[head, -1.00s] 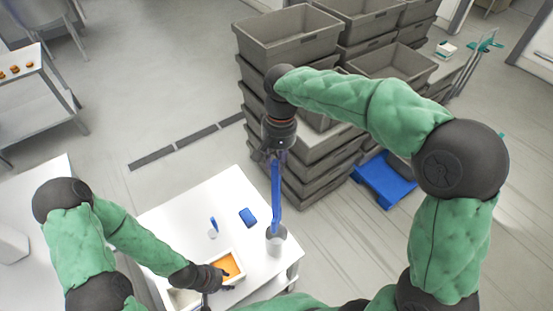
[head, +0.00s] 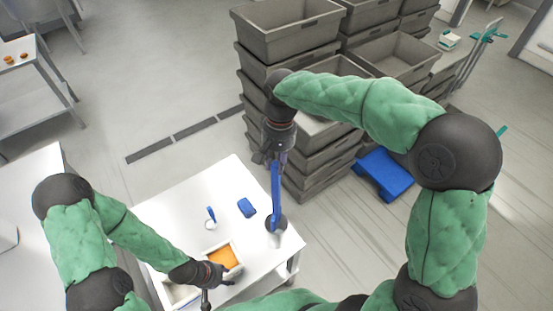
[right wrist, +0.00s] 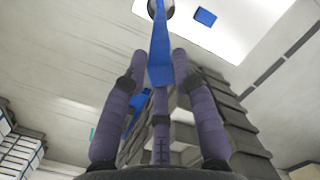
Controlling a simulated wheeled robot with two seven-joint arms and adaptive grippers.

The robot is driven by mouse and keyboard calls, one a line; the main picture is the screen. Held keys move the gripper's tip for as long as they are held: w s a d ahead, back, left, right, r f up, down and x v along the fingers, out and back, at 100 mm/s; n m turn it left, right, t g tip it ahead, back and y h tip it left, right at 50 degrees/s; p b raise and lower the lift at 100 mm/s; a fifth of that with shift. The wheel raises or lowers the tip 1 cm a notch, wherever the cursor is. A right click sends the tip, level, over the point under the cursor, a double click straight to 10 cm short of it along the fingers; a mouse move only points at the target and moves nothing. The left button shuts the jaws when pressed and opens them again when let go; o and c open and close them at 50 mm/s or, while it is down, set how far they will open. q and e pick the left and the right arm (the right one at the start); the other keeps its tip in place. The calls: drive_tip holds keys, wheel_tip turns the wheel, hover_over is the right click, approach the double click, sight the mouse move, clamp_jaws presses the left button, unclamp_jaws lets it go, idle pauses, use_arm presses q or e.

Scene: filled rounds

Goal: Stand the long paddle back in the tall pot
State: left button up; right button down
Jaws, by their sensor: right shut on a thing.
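The long blue paddle (head: 275,190) hangs nearly upright from my right gripper (head: 276,157). In the right wrist view the fingers of the gripper (right wrist: 159,62) are closed around the top part of the paddle (right wrist: 159,40). The tall grey pot (head: 283,229) stands near the right edge of the white table. The paddle's lower end overlaps the pot's mouth and seems to be inside it; its depth is hidden. The pot's rim (right wrist: 171,12) shows at the top of the wrist view. My left gripper (head: 210,287) is low by the orange-filled box; its fingers are unclear.
A white box with orange filling (head: 238,247) stands on the white table (head: 180,222). A blue block (head: 247,207) and a small blue-handled item (head: 210,216) lie left of the pot. Stacked grey crates (head: 290,32) rise behind the table, with a blue stool-like thing (head: 383,176) beside them.

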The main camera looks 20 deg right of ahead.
sight(277, 188)
drive_tip(key=shift+f+b, duration=3.9)
drive_tip(key=shift+f, duration=2.65)
drive_tip(key=shift+f+b, duration=0.65)
drive_tip(key=shift+f, duration=0.45)
drive_tip(key=c, duration=0.9)
unclamp_jaws()
drive_tip(key=r, duration=0.8)
drive_tip(key=w+d+r, duration=0.1)
drive_tip(key=r, duration=0.3)
drive_tip(key=shift+f, duration=0.1)
